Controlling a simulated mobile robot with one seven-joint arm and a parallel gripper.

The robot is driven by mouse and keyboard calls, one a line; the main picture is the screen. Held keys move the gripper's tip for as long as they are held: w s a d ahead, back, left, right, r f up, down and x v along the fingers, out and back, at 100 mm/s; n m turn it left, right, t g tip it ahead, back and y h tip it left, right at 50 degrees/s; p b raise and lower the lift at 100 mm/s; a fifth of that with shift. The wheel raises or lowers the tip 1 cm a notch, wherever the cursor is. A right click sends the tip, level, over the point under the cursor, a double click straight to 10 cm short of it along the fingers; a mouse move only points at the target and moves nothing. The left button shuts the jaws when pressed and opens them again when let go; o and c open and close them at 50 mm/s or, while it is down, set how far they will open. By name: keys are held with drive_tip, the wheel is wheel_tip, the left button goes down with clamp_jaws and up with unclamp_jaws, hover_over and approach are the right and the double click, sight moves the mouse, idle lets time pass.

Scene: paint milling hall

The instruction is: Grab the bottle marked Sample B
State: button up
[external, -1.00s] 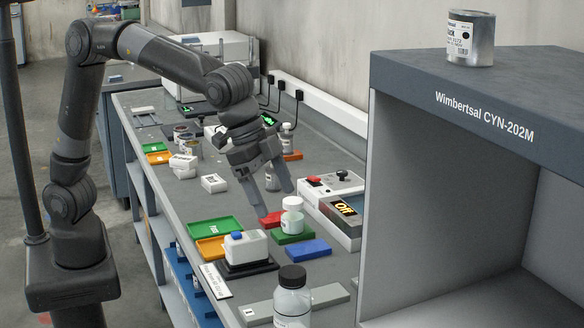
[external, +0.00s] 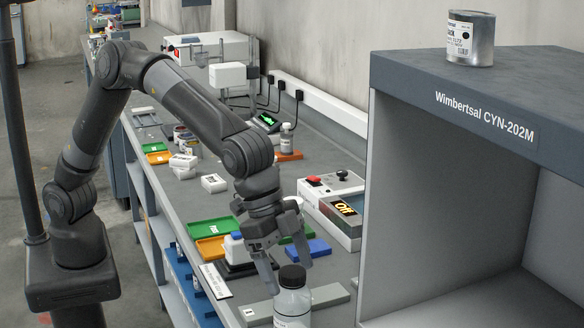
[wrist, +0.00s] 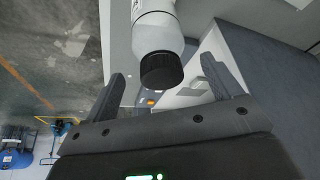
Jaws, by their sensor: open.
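A clear bottle with a black cap (external: 292,305) stands at the near end of the bench in the external view. In the wrist view the same bottle (wrist: 157,35) shows its black cap between the finger lines. Its label is only partly seen and I cannot read it. My gripper (external: 289,275) is open and empty, pointing down close to the cap, with fingers on either side in the picture. It also shows in the wrist view (wrist: 163,72). Another bottle (external: 287,138) stands on an orange block farther back; its marking is unreadable.
A grey bar (external: 330,294) lies beside the black-capped bottle. The large grey cabinet (external: 455,120) bounds the right side, with a paint can (external: 470,40) on top.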

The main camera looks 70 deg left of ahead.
sight(292, 312)
drive_tip(key=x, duration=0.4)
drive_tip(key=shift+a, duration=0.1)
drive_tip(key=shift+c, duration=0.4)
drive_tip(key=c, duration=1.2)
